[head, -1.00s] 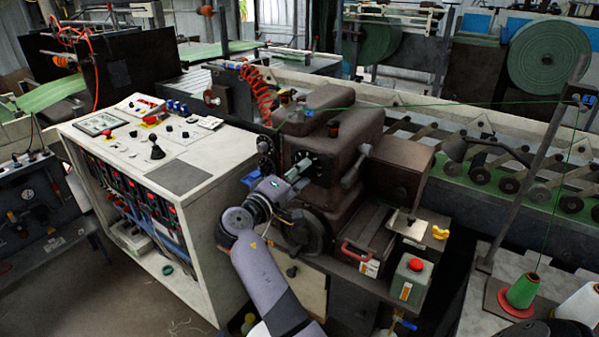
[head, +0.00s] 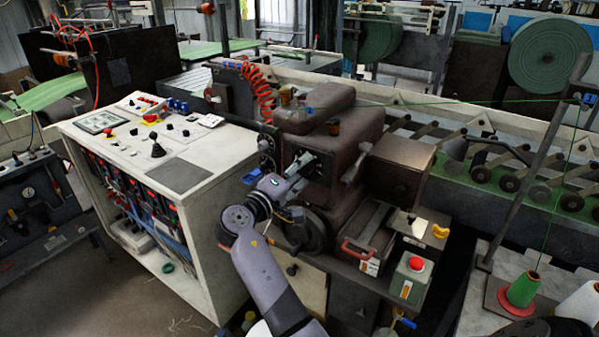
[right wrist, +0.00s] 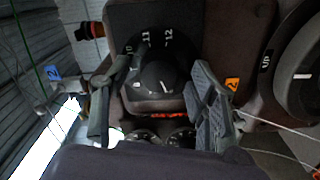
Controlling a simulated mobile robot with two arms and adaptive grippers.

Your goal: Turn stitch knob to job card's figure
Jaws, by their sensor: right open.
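The stitch knob (right wrist: 158,82) is a dark round knob on a black dial plate (right wrist: 153,43) with white figures; 11 and 12 are readable at its top, and a figure at the left is partly hidden. My right gripper (right wrist: 160,92) is open, with one finger on each side of the knob; I cannot tell whether they touch it. In the head view my right gripper (head: 302,164) is at the front of the brown sewing head (head: 335,135), where it hides the knob. I cannot make out a job card. My left gripper is not in view.
A second dial (right wrist: 300,78) is at the right of the wrist view. The white control console (head: 215,155) stands left of my arm. A green box with a red button (head: 415,264) and a green thread cone (head: 523,289) are to the right.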

